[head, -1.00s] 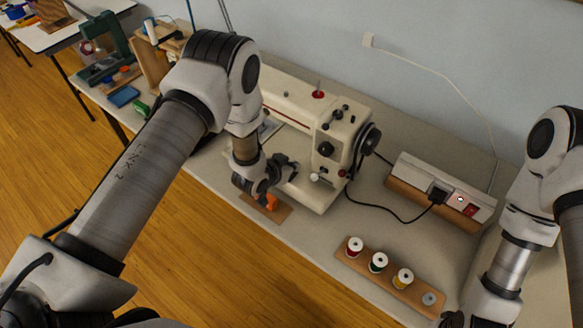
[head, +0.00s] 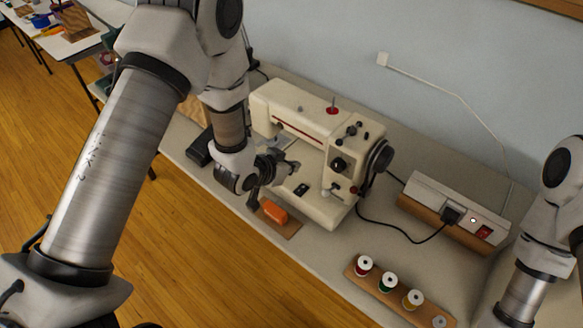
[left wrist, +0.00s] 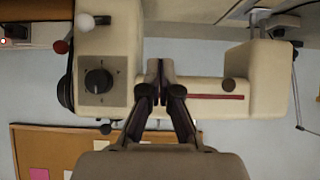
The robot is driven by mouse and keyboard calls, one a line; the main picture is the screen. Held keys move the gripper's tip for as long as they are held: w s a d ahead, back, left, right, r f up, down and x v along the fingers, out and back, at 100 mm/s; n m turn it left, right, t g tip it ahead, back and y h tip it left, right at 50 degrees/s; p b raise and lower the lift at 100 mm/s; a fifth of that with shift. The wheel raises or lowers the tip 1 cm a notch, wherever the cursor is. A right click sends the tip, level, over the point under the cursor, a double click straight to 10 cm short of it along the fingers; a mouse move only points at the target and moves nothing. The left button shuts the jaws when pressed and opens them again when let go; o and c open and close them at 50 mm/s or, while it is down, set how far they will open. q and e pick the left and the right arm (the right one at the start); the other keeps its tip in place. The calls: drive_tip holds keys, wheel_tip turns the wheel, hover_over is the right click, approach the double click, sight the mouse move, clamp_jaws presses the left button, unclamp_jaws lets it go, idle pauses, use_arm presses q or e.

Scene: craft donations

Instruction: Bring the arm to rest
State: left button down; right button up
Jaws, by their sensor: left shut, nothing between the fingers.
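My left gripper (head: 284,168) is shut and empty. It hovers in front of the cream sewing machine (head: 290,112), above the table's front edge. In the left wrist view the closed fingers (left wrist: 160,78) point towards the machine (left wrist: 255,85), which appears upside down. I cannot tell the exact gap between fingertips and machine. My left arm (head: 110,165) reaches in from the left. My right arm (head: 528,290) stands at the right edge, and its gripper is out of the frame.
An orange object (head: 272,211) lies on a brown board (head: 291,229) below the left gripper. A spool rack (head: 380,292) holds thread spools at the front right. A power strip (head: 425,190) with a black cable lies behind it. A pinboard (left wrist: 30,140) shows in the wrist view.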

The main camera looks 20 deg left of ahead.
idle(0.4)
use_arm(q)
drive_tip(key=s+a+f+n+g+y+b, duration=0.25)
drive_tip(key=s+f+g+b, duration=0.2)
drive_tip(key=s+f, duration=1.2)
drive_tip(key=s+a+f+n+g, duration=0.1)
drive_tip(key=s+a+f+g, duration=0.1)
drive_tip(key=s, duration=0.5)
drive_tip(key=s+a+f+n+g+y, duration=0.1)
drive_tip(key=s+f+g, duration=0.1)
drive_tip(key=s, duration=0.5)
drive_tip(key=shift+s+a+g, duration=0.25)
drive_tip(key=shift+a+g, duration=0.15)
drive_tip(key=shift+g, duration=0.25)
drive_tip(key=shift+f, duration=0.1)
